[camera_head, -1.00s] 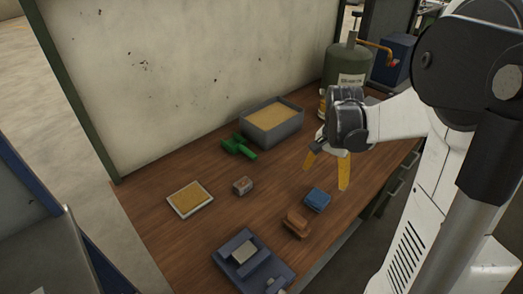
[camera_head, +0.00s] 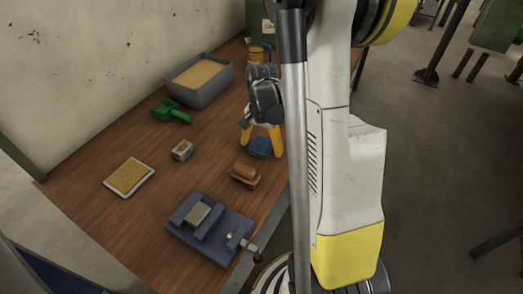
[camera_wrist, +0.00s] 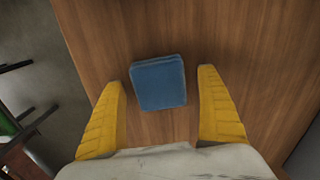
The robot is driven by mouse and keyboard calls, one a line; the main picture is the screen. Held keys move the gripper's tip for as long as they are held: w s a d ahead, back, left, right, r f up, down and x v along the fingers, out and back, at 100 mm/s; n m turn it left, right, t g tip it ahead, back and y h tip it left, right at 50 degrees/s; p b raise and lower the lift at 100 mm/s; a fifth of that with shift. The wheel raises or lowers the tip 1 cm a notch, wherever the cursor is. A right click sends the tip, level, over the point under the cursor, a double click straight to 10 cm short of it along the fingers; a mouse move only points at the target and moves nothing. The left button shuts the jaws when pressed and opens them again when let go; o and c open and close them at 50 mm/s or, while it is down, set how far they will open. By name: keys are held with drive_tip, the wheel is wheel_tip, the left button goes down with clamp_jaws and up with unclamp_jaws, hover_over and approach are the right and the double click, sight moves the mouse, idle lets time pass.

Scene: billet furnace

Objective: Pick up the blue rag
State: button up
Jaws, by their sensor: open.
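The blue rag (camera_head: 260,147) is a small folded square lying flat on the brown wooden bench. It also shows in the wrist view (camera_wrist: 158,82), between and just beyond my fingertips. My gripper (camera_head: 262,142) has two yellow fingers and is open above the bench at the rag. In the wrist view my gripper (camera_wrist: 164,76) has one finger on each side of the rag, with bare wood between the rag and the right finger; the left finger is close to the rag's edge. Nothing is held.
A brown block-like brush (camera_head: 245,175) lies close to the rag. A blue vise (camera_head: 207,225) sits at the near edge. A small box (camera_head: 182,151), a yellow-topped pad (camera_head: 129,177), a green scoop (camera_head: 170,111) and a grey sand bin (camera_head: 202,91) stand farther left. A wall backs the bench.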

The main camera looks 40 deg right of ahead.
sight(262, 144)
drive_tip(key=shift+f, duration=0.15)
drive_tip(key=c, duration=1.2)
drive_tip(key=shift+c, duration=0.2)
wheel_tip(262, 144, up, 5)
drive_tip(key=p, duration=0.2)
drive_tip(key=shift+p, duration=0.3)
drive_tip(key=s+d+r+p, duration=0.3)
drive_tip(key=s+d+r, duration=0.3)
drive_tip(key=s, duration=0.3)
drive_tip(key=shift+s+d, duration=0.2)
drive_tip(key=shift+s, duration=0.2)
drive_tip(key=shift+o, duration=0.6)
